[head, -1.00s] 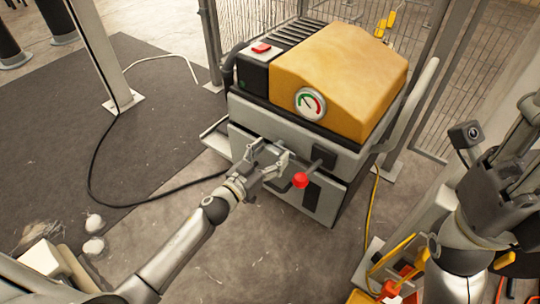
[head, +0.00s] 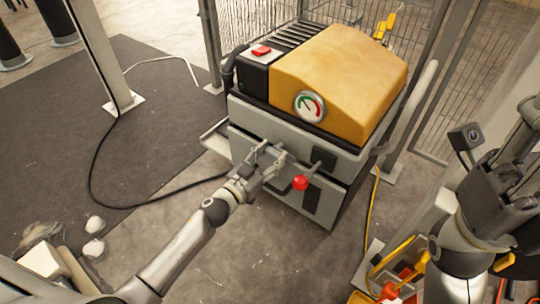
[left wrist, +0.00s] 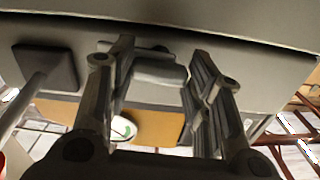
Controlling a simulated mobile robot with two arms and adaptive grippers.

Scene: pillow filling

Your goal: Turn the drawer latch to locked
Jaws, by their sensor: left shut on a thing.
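The grey machine's drawer front (head: 245,143) faces me below the yellow hood. My left gripper (head: 268,155) is at this front, left of the red-knobbed lever (head: 300,183). In the left wrist view my left gripper (left wrist: 158,75) has its two fingers on either side of a small grey latch piece (left wrist: 156,72) and is shut on it. The fingers mostly hide the latch in the head view, so I cannot tell its exact angle. My right gripper (head: 500,180) is raised at the right edge, away from the machine; its jaw opening is unclear.
The lever's dark mounting block (head: 323,158) sits just right of my left gripper. The yellow hood (head: 340,75) bears a round gauge (head: 309,106). A black cable (head: 125,206) lies on the floor at left. Wire fencing (head: 270,20) stands behind.

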